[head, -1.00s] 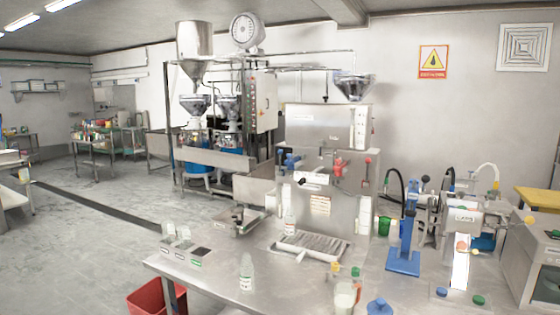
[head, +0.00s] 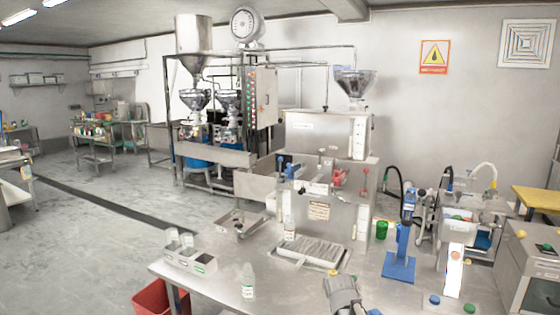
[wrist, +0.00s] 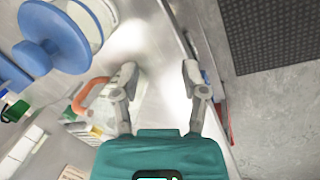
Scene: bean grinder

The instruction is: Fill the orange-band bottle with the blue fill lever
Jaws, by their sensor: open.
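The steel filling machine (head: 325,205) stands on the bench with a blue lever (head: 291,168) at its left front and red levers to its right. A clear bottle (head: 289,230) stands upright at the machine's left front. Another clear bottle (head: 248,282) with a green marking stands upright at the front of the bench. I cannot make out an orange-band bottle for sure. An orange curved band (wrist: 88,95) shows left of my gripper in the wrist view, on or beside a pale object. My gripper (wrist: 160,76) is open, with nothing seen between its fingers.
A blue stand (head: 400,265) is right of the machine. A grey tray (head: 190,258) with small bottles is at the bench's left edge, above a red bin (head: 158,299). A large blue-capped object (wrist: 48,40) fills the wrist view's upper left. The bench front centre is fairly clear.

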